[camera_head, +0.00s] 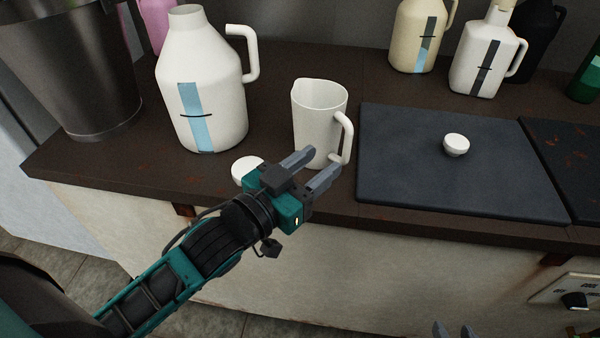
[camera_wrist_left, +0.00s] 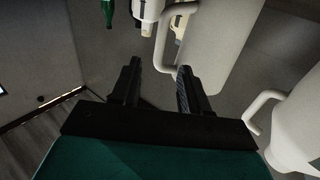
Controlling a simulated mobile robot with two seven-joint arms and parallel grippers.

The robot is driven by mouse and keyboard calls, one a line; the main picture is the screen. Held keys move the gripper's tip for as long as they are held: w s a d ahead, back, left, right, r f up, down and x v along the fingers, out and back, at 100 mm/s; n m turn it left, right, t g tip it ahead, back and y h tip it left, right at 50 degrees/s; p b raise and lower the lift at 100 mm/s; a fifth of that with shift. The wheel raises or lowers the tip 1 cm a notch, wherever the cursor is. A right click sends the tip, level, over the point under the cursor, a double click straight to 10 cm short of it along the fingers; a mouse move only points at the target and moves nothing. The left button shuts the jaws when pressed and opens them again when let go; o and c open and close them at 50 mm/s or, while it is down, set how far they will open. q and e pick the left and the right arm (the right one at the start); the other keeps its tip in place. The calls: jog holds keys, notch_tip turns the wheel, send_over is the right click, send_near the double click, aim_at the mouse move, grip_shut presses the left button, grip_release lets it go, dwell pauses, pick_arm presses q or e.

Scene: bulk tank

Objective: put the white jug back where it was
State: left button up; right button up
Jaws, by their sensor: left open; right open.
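The small open white jug (camera_head: 312,118) stands upright on the brown counter, its handle to the right. My left gripper (camera_head: 326,163) is open and empty at the jug's front, low by the handle. In the left wrist view the jug (camera_wrist_left: 225,45) fills the upper middle. Its handle (camera_wrist_left: 163,40) lies just beyond and between the open fingers (camera_wrist_left: 158,70); I cannot tell whether they touch. The tips of my right gripper (camera_head: 454,330) show at the bottom edge of the head view, open and apart from everything.
A large white bottle with a blue stripe (camera_head: 215,105) stands left of the jug. A white cap (camera_head: 247,168) lies by my left gripper. A dark mat with a white knob (camera_head: 455,144) is to the right.

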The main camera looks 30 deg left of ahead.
pick_arm(q)
jog(key=shift+v, duration=1.75)
pick_arm(e)
jog(key=shift+a+r, duration=0.1)
jog(key=shift+r, duration=0.05)
